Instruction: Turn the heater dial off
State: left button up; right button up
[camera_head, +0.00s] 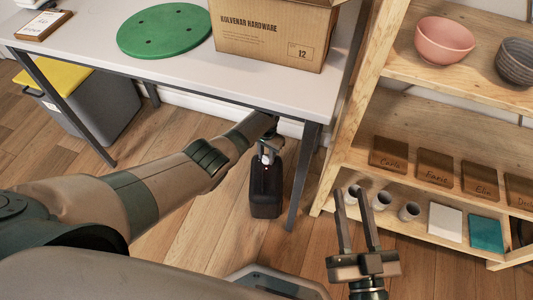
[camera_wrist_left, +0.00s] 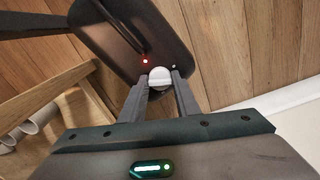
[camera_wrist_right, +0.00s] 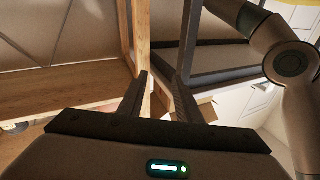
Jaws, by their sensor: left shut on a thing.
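A black heater (camera_head: 266,187) stands on the wood floor below the table's right end. In the left wrist view the heater's dark top (camera_wrist_left: 125,35) shows a glowing red-and-white light (camera_wrist_left: 145,61) and a white round dial (camera_wrist_left: 159,78). My left gripper (camera_head: 268,150) reaches down to the heater's top; in its wrist view its two fingers (camera_wrist_left: 160,88) are shut on the dial, one on each side. My right gripper (camera_head: 356,192) is open and empty in front of the shelf; its spread fingers (camera_wrist_right: 160,85) also show in the right wrist view.
A white table (camera_head: 150,70) with dark legs stands above the heater, holding a cardboard box (camera_head: 270,35), a green disc (camera_head: 165,29) and a clipboard (camera_head: 43,24). A wooden shelf (camera_head: 345,120) with bowls, plaques and cups stands right. A grey bin (camera_head: 95,105) is at left.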

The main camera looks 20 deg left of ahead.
pick_arm(q)
jog(key=n, duration=0.2)
jog(key=shift+n+p, duration=0.35)
jog(key=shift+n, duration=0.05)
jog(key=shift+n+p, duration=0.3)
jog(key=shift+n, duration=1.6)
pick_arm(e)
jog(key=shift+w+d+f+g+h, duration=0.1)
jog(key=shift+d+f+g+h, duration=0.1)
jog(key=shift+f+g, duration=0.55)
jog(key=shift+s+d+f+g+h, duration=0.1)
jog(key=shift+d+f+g+h, duration=0.15)
jog(key=shift+f, duration=0.8)
jog(key=shift+w+d+f+g+h, duration=0.15)
jog(key=shift+f+g, duration=0.45)
jog(key=shift+f, duration=0.3)
pick_arm(q)
jog(key=o, duration=1.1)
jog(key=shift+c, duration=0.2)
jog(key=shift+r, duration=0.1)
pick_arm(e)
jog(key=shift+f, duration=0.1)
